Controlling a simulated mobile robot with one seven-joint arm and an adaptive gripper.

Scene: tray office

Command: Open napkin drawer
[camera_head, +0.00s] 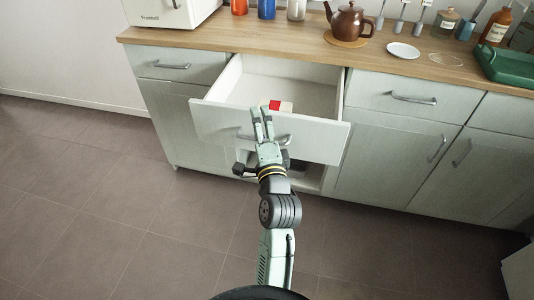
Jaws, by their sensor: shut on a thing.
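The middle drawer (215,117) under the counter stands pulled out, with its white inside in view. A small cream item with a red patch (275,105) lies inside, near the drawer's front panel; I cannot tell whether it is napkins. My gripper (262,118) is at the middle of the drawer front, shut on the drawer's bar handle (283,138). The fingers hide part of the handle and of the panel.
Closed drawers with bar handles flank it on the left (173,66) and right (413,99). The wooden counter (230,40) bears a teapot (347,20), a white plate (403,50) and a green tray (505,65).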

